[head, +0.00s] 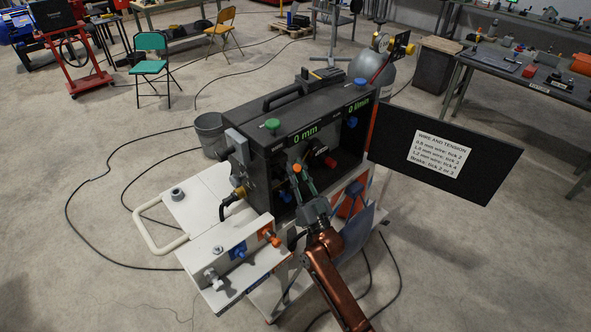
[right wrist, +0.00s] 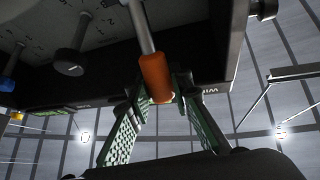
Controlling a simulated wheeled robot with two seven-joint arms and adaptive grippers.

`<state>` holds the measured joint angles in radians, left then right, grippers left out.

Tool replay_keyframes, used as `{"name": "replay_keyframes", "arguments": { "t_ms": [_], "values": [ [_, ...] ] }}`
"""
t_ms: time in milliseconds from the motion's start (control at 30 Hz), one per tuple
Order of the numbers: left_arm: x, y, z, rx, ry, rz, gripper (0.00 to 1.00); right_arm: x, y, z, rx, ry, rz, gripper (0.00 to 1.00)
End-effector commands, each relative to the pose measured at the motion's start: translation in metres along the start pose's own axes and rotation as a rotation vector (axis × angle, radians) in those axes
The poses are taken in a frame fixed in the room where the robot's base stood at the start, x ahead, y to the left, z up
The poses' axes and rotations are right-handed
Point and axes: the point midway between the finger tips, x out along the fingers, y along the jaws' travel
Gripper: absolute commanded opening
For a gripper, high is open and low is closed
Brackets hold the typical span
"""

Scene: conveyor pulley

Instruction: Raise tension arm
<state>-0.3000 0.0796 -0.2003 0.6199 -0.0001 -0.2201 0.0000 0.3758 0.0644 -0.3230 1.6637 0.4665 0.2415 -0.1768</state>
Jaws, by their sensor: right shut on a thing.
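The tension arm, a grey rod with an orange grip (right wrist: 155,72), comes down between my right fingers in the right wrist view. Its orange end (head: 297,169) also shows as a small spot in the head view. My right gripper (head: 302,180) reaches into the open box from the front. Its green padded fingers (right wrist: 158,92) are shut on the orange grip. The fingers partly hide the inside of the box in the head view. My left gripper is out of view.
The open door (head: 440,190) with a wire and tension label (head: 465,155) sticks out at the right. A white cart (head: 205,200) carries the box. A bucket (head: 209,135) stands behind it. Black cables (head: 95,180) lie on the floor. A dark knob (right wrist: 68,62) is left of the rod.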

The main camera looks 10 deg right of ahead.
Motion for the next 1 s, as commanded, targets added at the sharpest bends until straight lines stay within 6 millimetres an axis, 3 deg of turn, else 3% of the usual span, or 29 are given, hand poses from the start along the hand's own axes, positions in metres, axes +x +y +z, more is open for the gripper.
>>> {"name": "replay_keyframes", "arguments": {
  "t_ms": [67, 100, 367, 733, 1000],
  "values": [
    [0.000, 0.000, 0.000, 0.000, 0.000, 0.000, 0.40, 0.000, 0.000, 0.000, 0.000, 0.000, 0.000, 0.00],
    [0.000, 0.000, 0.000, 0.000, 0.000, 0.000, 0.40, 0.000, 0.000, 0.000, 0.000, 0.000, 0.000, 0.21],
    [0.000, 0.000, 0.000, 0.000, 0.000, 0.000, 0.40, 0.000, 0.000, 0.000, 0.000, 0.000, 0.000, 0.38],
    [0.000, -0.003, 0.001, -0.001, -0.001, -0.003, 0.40, -0.008, 0.001, 0.001, 0.000, -0.002, 0.001, 0.38],
    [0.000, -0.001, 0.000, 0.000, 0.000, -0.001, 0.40, -0.059, 0.001, 0.001, 0.000, -0.003, 0.001, 0.38]
  ]
}}
